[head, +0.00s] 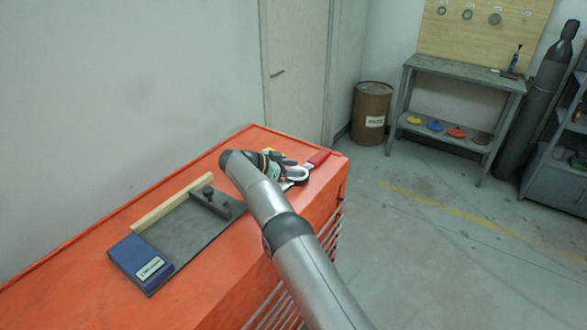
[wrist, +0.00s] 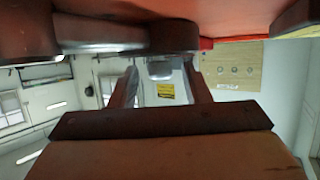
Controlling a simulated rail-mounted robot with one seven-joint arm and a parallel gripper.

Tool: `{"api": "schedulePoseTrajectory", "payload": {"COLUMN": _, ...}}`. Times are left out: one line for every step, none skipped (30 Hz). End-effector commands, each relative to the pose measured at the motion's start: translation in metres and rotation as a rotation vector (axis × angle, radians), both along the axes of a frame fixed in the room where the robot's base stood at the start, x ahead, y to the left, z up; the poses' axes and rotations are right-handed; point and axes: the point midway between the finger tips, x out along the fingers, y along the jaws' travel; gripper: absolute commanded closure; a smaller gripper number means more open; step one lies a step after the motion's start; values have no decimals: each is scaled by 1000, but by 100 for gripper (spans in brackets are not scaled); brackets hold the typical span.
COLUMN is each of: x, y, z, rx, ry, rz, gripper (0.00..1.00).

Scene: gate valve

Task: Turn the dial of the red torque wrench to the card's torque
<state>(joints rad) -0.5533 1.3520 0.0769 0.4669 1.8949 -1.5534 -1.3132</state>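The red torque wrench (head: 318,158) lies at the far right end of the orange chest top in the head view, its red handle pointing away to the right. My arm covers part of it, and I cannot read its dial. My gripper (head: 287,173) is low beside the wrench; whether it touches is unclear. In the wrist view my gripper (wrist: 160,75) has its two fingers apart, with room background visible between them. Dark rounded parts (wrist: 175,35) hang close beyond the fingertips; I cannot tell what they are. A pale card (head: 150,268) is on a blue block (head: 128,258); its text is unreadable.
A grey plate (head: 185,242) with a wooden strip (head: 172,203) and a dark knobbed clamp (head: 209,197) lies left of my arm on the orange chest (head: 80,288). A barrel (head: 372,112) and a workbench (head: 460,72) stand beyond on open floor.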

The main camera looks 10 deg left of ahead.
Motion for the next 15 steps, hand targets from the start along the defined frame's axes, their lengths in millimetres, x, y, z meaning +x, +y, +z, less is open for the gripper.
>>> {"api": "schedulePoseTrajectory", "payload": {"x": 0, "y": 1, "z": 1, "rx": 1, "ry": -1, "rz": 1, "gripper": 57}}
{"api": "schedulePoseTrajectory", "payload": {"x": -1, "y": 2, "z": 1, "rx": 1, "ry": -1, "rz": 1, "gripper": 57}}
{"api": "schedulePoseTrajectory", "payload": {"x": -2, "y": 4, "z": 1, "rx": 1, "ry": -1, "rz": 1, "gripper": 57}}
{"api": "schedulePoseTrajectory", "payload": {"x": -3, "y": 6, "z": 2, "rx": 1, "ry": -2, "rz": 2, "gripper": 57}}
{"api": "schedulePoseTrajectory", "payload": {"x": -4, "y": 9, "z": 3, "rx": 1, "ry": -2, "rz": 2, "gripper": 57}}
{"api": "schedulePoseTrajectory", "payload": {"x": -7, "y": 14, "z": 5, "rx": 1, "ry": -3, "rz": 2, "gripper": 57}}
{"api": "schedulePoseTrajectory", "payload": {"x": -9, "y": 19, "z": 6, "rx": 3, "ry": -2, "rz": 3, "gripper": 57}}
{"api": "schedulePoseTrajectory", "payload": {"x": -12, "y": 23, "z": 7, "rx": 3, "ry": -2, "rz": 3, "gripper": 57}}
{"api": "schedulePoseTrajectory", "payload": {"x": -15, "y": 30, "z": 11, "rx": 4, "ry": -3, "rz": 3, "gripper": 57}}
{"api": "schedulePoseTrajectory", "payload": {"x": -18, "y": 35, "z": 13, "rx": 3, "ry": -3, "rz": 3, "gripper": 57}}
{"api": "schedulePoseTrajectory", "payload": {"x": -21, "y": 39, "z": 15, "rx": 3, "ry": -4, "rz": 1, "gripper": 57}}
{"api": "schedulePoseTrajectory", "payload": {"x": -25, "y": 45, "z": 20, "rx": 3, "ry": -2, "rz": 2, "gripper": 57}}
{"api": "schedulePoseTrajectory", "payload": {"x": -25, "y": 46, "z": 27, "rx": 3, "ry": 2, "rz": 2, "gripper": 57}}
{"api": "schedulePoseTrajectory", "payload": {"x": -27, "y": 49, "z": 29, "rx": 0, "ry": 1, "rz": 3, "gripper": 57}}
{"api": "schedulePoseTrajectory", "payload": {"x": -28, "y": 51, "z": 30, "rx": 1, "ry": 2, "rz": 4, "gripper": 57}}
